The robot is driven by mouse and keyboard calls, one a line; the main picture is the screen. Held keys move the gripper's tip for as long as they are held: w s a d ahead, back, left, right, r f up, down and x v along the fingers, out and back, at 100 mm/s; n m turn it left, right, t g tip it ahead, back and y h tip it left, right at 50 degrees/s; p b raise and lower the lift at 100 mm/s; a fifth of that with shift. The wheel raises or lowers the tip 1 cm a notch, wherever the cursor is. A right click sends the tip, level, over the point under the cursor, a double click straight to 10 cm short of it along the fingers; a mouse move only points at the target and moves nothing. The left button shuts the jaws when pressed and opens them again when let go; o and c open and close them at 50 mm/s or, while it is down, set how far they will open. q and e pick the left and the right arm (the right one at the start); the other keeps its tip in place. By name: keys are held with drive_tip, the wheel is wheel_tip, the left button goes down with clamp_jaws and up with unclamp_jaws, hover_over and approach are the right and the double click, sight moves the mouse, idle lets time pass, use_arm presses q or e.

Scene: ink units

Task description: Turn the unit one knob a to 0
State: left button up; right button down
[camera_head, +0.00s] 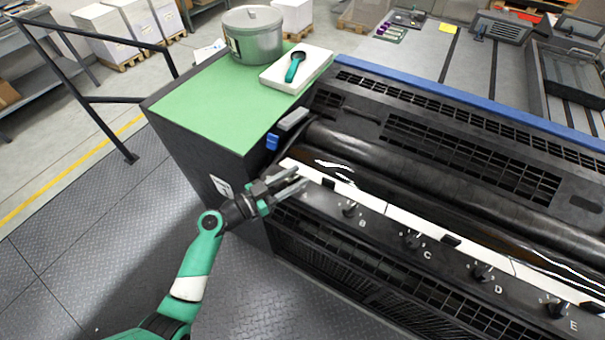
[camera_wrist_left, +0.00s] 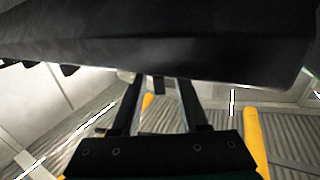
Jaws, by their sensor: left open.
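My left gripper (camera_head: 287,186) is open at the left end of the ink unit's front panel, over the place before knob B. Knob A is hidden by the gripper in the head view. In the left wrist view a small dark piece (camera_wrist_left: 158,85), probably knob A, sticks out between the two spread fingers of my left gripper (camera_wrist_left: 160,82). I cannot tell whether the fingers touch it. The knob's pointer cannot be read. My right gripper is not in view.
Knob B (camera_head: 349,209), knob C (camera_head: 411,241), knob D (camera_head: 482,272) and knob E (camera_head: 556,308) run rightward along the panel. A green-topped cabinet (camera_head: 190,105) stands behind my left arm, bearing a metal pot (camera_head: 255,42) and a white tray (camera_head: 318,62).

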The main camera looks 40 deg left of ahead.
use_arm(q)
drive_tip(key=shift+s, duration=0.15)
drive_tip(key=shift+c, duration=0.5)
clamp_jaws()
